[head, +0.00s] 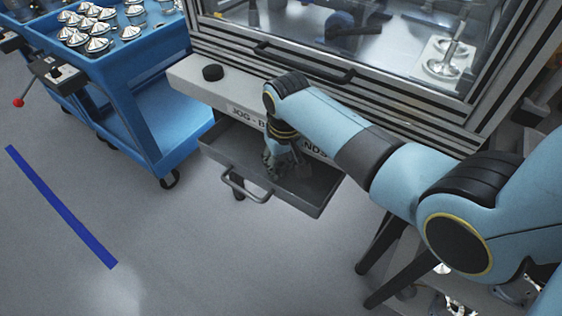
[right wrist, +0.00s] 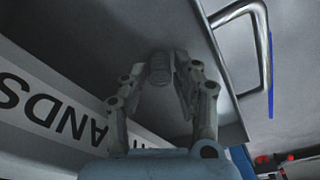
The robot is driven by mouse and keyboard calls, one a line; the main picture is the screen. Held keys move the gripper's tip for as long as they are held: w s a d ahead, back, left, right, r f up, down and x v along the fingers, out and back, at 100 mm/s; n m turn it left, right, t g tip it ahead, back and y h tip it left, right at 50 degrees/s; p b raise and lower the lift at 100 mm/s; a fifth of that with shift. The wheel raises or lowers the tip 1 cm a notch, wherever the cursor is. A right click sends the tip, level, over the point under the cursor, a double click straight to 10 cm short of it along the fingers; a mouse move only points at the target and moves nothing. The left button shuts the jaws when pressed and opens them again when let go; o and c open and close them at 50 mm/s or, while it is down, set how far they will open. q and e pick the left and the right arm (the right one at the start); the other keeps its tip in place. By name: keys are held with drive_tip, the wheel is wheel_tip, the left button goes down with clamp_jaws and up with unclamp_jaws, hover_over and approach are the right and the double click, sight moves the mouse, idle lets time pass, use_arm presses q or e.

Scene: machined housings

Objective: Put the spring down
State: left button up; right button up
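The spring (right wrist: 160,68) is a small dark grey cylinder in the right wrist view, between my right gripper's fingertips. My right gripper (head: 277,165) points down into the open grey drawer (head: 312,200) in the head view. In the right wrist view, my right gripper (right wrist: 163,80) has its two fingers close on both sides of the spring and looks shut on it. The spring cannot be made out in the head view. Whether it touches the drawer floor is unclear. My left gripper is not in view.
The drawer has a front handle (head: 246,189) and low walls around the gripper. A lettered panel (head: 245,113) and a glazed machine (head: 350,60) stand above and behind it. A blue cart (head: 150,115) with metal parts is at the left. The floor in front is clear.

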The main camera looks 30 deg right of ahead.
drive_tip(key=shift+o, duration=1.4)
drive_tip(key=shift+r, duration=0.2)
wheel_tip(320, 180, up, 12)
drive_tip(key=s+p, duration=0.1)
drive_tip(key=p, duration=0.1)
drive_tip(key=shift+s, duration=0.2)
drive_tip(key=shift+a, duration=0.1)
